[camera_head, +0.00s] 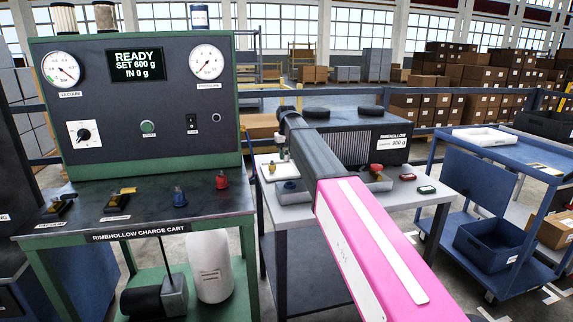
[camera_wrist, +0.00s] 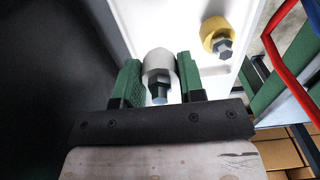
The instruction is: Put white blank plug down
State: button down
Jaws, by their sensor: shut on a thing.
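My gripper (camera_wrist: 158,82) has its green fingers shut on the white blank plug (camera_wrist: 158,60), which has a dark hex nut and a metal stub. The plug is over the white tray (camera_wrist: 195,75); I cannot tell whether it touches it. A yellow plug (camera_wrist: 214,33) with a hex nut sits on the tray to the right of my gripper. In the head view my gripper (camera_head: 282,152) points down over the white tray (camera_head: 268,177) on the grey table, and the held plug is too small there to make out clearly.
The Rimehollow unit (camera_head: 365,143) stands at the back of the grey table (camera_head: 315,202). A red-capped part (camera_head: 376,171) and small labelled items lie to the right. The green charge cart (camera_head: 140,190) stands left; a blue trolley (camera_head: 490,165) stands right.

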jog(key=shift+f, duration=2.05)
jog(key=shift+f, duration=0.15)
jog(key=c, duration=0.7)
grip_release()
notch_tip(320, 180, up, 12)
jog(key=shift+r, duration=0.2)
